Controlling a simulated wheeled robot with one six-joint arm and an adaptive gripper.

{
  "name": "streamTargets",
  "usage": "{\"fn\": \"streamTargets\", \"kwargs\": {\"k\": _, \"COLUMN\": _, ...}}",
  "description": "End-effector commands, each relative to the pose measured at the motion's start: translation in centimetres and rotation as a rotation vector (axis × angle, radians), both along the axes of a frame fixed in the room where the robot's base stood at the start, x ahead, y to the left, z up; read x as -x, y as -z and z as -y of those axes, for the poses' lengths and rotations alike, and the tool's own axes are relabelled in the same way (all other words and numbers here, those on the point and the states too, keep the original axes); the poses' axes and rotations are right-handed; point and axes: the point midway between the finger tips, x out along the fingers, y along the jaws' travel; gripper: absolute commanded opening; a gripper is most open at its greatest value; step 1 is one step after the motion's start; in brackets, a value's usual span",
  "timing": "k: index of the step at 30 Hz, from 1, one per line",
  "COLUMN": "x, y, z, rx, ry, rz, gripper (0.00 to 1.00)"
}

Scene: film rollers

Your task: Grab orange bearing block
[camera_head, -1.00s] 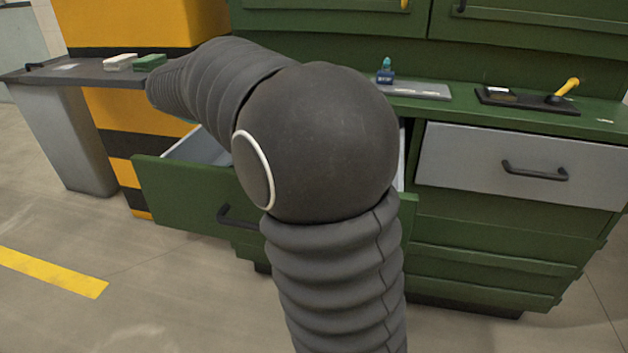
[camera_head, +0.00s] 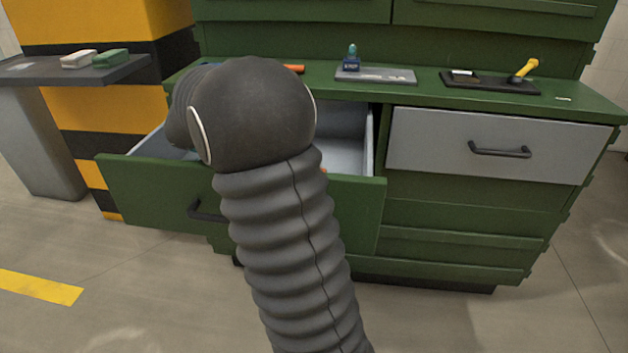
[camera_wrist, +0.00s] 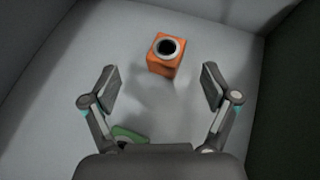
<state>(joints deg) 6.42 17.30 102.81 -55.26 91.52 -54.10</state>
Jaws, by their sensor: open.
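The orange bearing block (camera_wrist: 161,66) has a dark round bore with a pale ring on its upper face. In the wrist view it sits on the grey floor of the open drawer, ahead of my gripper (camera_wrist: 158,85). My gripper is open and empty, its two fingers apart, with the block beyond and between the line of their tips. In the head view my arm covers the left part of the open drawer (camera_head: 345,150), and my gripper is hidden.
A green part (camera_wrist: 128,134) lies near the gripper's base in the drawer. Drawer walls stand close around. On the green bench top are a grey plate with a blue bottle (camera_head: 351,60) and a black tray (camera_head: 490,84). A closed grey drawer (camera_head: 487,146) is at right.

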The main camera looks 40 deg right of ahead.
Motion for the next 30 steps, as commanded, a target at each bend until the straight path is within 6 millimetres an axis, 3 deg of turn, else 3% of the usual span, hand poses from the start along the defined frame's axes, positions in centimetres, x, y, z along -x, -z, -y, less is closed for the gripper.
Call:
{"fn": "streamTargets", "kwargs": {"k": 15, "x": 2.7, "y": 2.7, "z": 3.7, "rx": 0.0, "ry": 0.001, "rz": 0.0, "gripper": 0.87}}
{"fn": "streamTargets", "kwargs": {"k": 23, "x": 2.7, "y": 2.8, "z": 3.8, "rx": 0.0, "ry": 0.0, "rz": 0.0, "gripper": 0.87}}
{"fn": "streamTargets", "kwargs": {"k": 30, "x": 2.7, "y": 2.8, "z": 3.8, "rx": 0.0, "ry": 0.0, "rz": 0.0, "gripper": 0.29}}
